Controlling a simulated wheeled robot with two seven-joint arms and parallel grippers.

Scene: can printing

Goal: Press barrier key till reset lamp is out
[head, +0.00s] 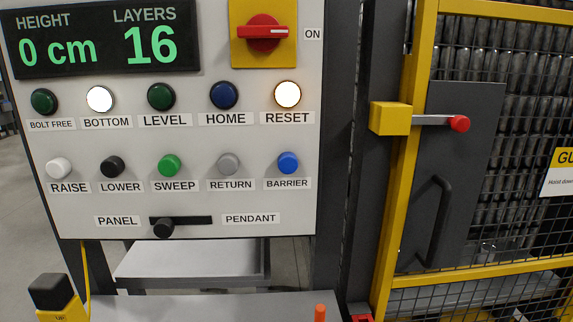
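In the head view, the blue BARRIER key (288,163) is the rightmost button in the lower row of the control panel (128,215). Its label is below it. The RESET lamp (288,95) above it is lit white. Neither of my grippers shows in the head view, and nothing touches the key.
The BOTTOM lamp (100,99) is lit; the other lamps are dark. The display (105,38) reads 0 cm and 16 layers. A red rotary switch (264,33) is beside ON. A yellow-framed mesh guard (402,160) stands right. A grey surface (210,307) lies below.

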